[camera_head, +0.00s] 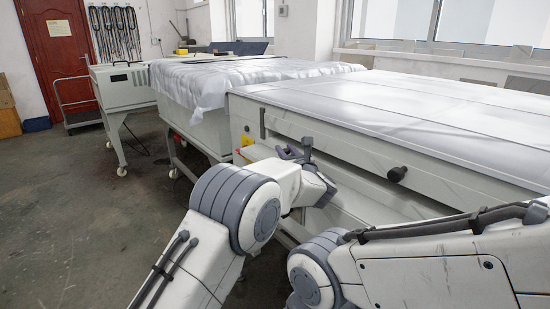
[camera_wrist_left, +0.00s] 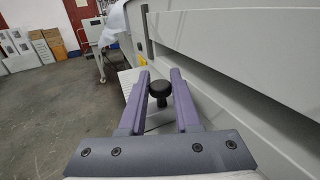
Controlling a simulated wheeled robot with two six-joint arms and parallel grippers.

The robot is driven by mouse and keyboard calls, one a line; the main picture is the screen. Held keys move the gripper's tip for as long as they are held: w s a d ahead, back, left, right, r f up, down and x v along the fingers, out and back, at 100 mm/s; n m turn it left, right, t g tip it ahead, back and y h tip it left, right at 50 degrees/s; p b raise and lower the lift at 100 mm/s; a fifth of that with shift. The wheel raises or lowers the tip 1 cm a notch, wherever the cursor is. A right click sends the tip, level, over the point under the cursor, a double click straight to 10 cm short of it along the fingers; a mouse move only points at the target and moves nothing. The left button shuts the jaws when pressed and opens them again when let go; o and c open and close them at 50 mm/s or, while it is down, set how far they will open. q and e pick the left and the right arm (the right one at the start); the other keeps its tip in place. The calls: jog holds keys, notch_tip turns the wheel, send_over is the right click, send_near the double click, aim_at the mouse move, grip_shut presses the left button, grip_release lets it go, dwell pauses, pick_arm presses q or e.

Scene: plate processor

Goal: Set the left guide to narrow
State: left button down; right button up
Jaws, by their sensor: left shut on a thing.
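The left guide's round black knob (camera_wrist_left: 159,89) shows in the left wrist view, between the two purple fingers of my left gripper (camera_wrist_left: 161,76). The fingers are shut on it near their tips. In the head view my left gripper (camera_head: 298,151) is at the front of the plate processor (camera_head: 345,128), near its left end, and the gripped knob cannot be made out there. A second black knob (camera_head: 397,173) sticks out of the processor's front further right, free of any gripper. My right arm shows at the lower right, but its gripper is out of view.
A long dark slot (camera_wrist_left: 235,85) runs along the processor's front beside the gripper. A yellow label (camera_head: 246,140) is at its left end. A cloth-covered machine (camera_head: 215,82) on wheels stands behind to the left. The floor (camera_head: 65,210) at left is clear.

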pick_arm(q)
jog(key=shift+s+d+f, duration=0.1)
jog(key=shift+s+d, duration=0.35)
jog(key=shift+s, duration=0.2)
pick_arm(e)
jog(key=shift+f, duration=0.55)
pick_arm(q)
jog(key=c, duration=0.6)
grip_release()
jog(key=b+v, duration=0.1)
jog(key=v, duration=0.9)
jog(key=shift+s, duration=0.3)
pick_arm(e)
jog(key=shift+f, duration=0.35)
